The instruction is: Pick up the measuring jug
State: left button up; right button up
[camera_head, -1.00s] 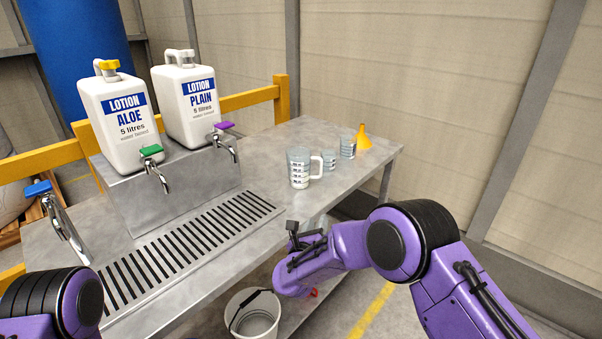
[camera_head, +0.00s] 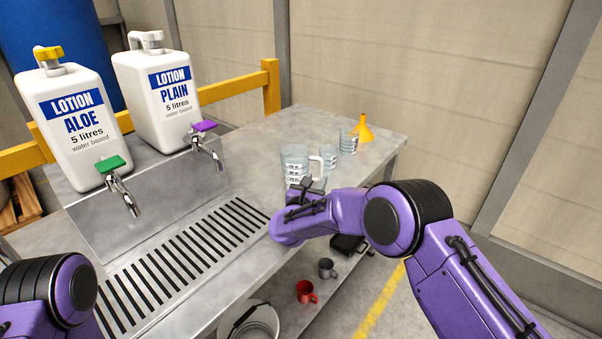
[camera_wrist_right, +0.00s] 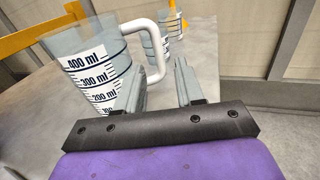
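The measuring jug (camera_head: 296,160) is clear, with white scale labels and a white handle on its right. It stands upright on the metal bench, just beyond my right gripper (camera_head: 304,190). In the right wrist view the jug (camera_wrist_right: 88,72) fills the left side and its handle points right. There my right gripper (camera_wrist_right: 161,70) is open, its two grey fingers apart. The handle shows between and beyond the fingertips; I cannot tell how deep it lies. Nothing is held. Of my left arm only a purple and black part shows at lower left; its gripper is out of view.
Smaller clear beakers (camera_head: 348,142) and a yellow funnel (camera_head: 363,131) stand behind the jug. Two lotion containers (camera_head: 165,95) with taps stand at left above a slotted drain (camera_head: 185,260). A bucket (camera_head: 252,322) and a red mug (camera_head: 306,291) are below the bench top.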

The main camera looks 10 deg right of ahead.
aim_at(320, 172)
jog(key=shift+w+d, duration=0.1)
jog(key=shift+w, duration=0.35)
jog(key=b+x, duration=0.1)
jog(key=x, duration=0.3)
jog(key=shift+d+f, duration=0.1)
jog(key=shift+f, duration=0.1)
jog(key=shift+w+d+r, duration=0.1)
jog(key=shift+w+d, duration=0.2)
jog(key=shift+w, duration=0.05)
jog(key=shift+w+r, duration=0.1)
grip_shut()
jog(key=shift+r, duration=0.15)
